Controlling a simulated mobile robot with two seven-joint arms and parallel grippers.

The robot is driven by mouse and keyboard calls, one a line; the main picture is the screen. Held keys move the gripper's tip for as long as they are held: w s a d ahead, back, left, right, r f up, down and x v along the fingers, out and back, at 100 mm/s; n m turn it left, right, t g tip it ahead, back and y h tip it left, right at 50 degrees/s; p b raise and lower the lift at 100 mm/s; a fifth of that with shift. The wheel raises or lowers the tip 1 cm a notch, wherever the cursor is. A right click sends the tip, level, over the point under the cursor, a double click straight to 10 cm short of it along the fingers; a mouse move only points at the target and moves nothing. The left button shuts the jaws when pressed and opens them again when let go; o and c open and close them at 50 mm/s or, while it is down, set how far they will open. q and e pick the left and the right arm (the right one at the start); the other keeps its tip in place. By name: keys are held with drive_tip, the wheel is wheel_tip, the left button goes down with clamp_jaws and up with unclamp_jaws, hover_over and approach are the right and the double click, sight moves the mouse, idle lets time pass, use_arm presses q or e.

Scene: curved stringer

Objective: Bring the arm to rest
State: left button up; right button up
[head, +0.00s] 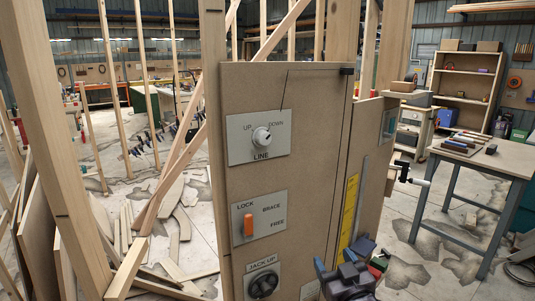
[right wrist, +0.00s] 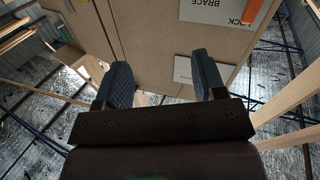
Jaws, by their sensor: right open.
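My right gripper (head: 343,262) is at the bottom of the head view, in front of the lower right part of the tan panel (head: 310,150). Its two dark blue fingers are apart with nothing between them; the right wrist view also shows this open gripper (right wrist: 163,72). The panel appears beyond the fingers there, with its LOCK/BRACE plate (right wrist: 215,10) upside down. In the head view the orange lever (head: 248,224) stands upright below LOCK. The white LINE knob (head: 261,137) is above it and the black JACK UP knob (head: 263,284) below. My left gripper is out of view.
A yellow strip (head: 349,212) runs up the panel just above my right gripper. A black crank (head: 409,173) juts out from the panel's right side. A workbench (head: 485,163) stands at right. Timber posts (head: 65,120) and leaning boards crowd the left.

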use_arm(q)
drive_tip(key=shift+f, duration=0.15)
use_arm(e)
drive_tip(key=s+d+f+m+g+h, duration=0.1)
drive_tip(key=s+d+f, duration=0.3)
drive_tip(key=s+f, duration=0.4)
drive_tip(key=s+d+f+m+g+h, duration=0.1)
drive_tip(key=s+d+f+g, duration=0.2)
drive_tip(key=s+f, duration=0.5)
drive_tip(key=s+d+f+m+g+h, duration=0.1)
drive_tip(key=s+d+f+g+h, duration=0.1)
drive_tip(key=s+d+f, duration=0.4)
drive_tip(key=s+f, duration=0.3)
drive_tip(key=f, duration=0.1)
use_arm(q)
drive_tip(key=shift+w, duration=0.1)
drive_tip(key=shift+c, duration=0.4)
use_arm(e)
drive_tip(key=shift+s, duration=0.1)
